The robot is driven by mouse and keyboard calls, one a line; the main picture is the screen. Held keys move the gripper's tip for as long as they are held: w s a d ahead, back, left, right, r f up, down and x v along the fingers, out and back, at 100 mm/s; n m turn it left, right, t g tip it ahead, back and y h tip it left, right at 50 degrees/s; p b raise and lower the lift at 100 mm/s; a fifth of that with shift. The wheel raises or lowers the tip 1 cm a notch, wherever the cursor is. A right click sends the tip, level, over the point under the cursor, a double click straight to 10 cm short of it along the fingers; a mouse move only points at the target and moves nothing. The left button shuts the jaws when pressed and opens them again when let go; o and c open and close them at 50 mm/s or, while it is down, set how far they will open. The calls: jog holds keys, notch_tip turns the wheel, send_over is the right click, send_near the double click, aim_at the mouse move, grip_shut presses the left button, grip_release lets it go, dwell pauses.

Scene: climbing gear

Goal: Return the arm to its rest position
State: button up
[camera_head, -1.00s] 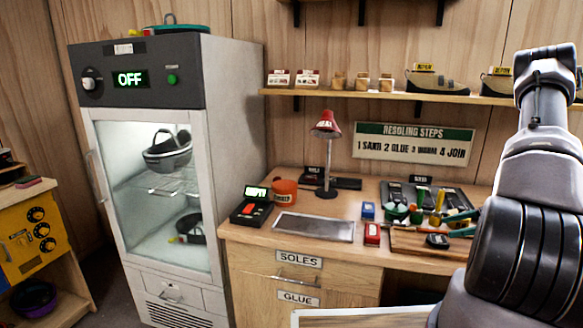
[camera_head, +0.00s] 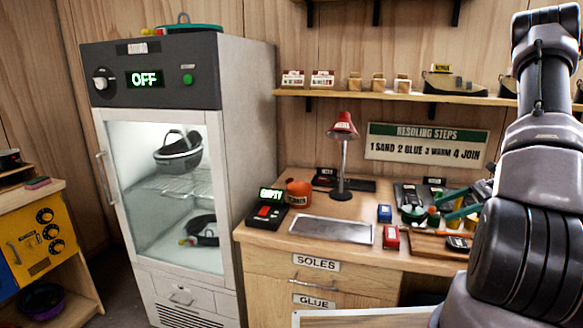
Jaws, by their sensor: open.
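My arm rises along the right edge of the head view, with dark ribbed lower links and a grey upper link near the top corner. My gripper is not visible; it is out of frame or hidden by my own arm links. I see nothing held by the arm. The arm covers the right end of the workbench (camera_head: 268,238) and part of the wall shelf (camera_head: 330,94).
A display cabinet (camera_head: 245,150) reading OFF stands left, with gear inside behind glass. The bench holds a red lamp (camera_head: 343,125), a metal plate (camera_head: 331,230), a small scale-like device (camera_head: 267,214) and several tools. A yellow unit (camera_head: 30,243) is far left.

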jog(key=a+r+n+g+h, duration=0.2)
jog(key=a+r+n, duration=0.3)
jog(key=r, duration=0.5)
jog(key=s+a+r+n+t+h, duration=0.3)
jog(key=s+a+r+n+h, duration=0.1)
jog(key=s+a+r, duration=0.4)
jog(key=s+a+r+n+t+h, duration=0.4)
jog(key=s+a+r, duration=0.3)
jog(key=r, duration=0.5)
jog(key=shift+s+a+n, duration=0.4)
jog(key=shift+s+n, duration=0.4)
jog(key=shift+s, duration=0.45)
jog(key=shift+r, duration=0.1)
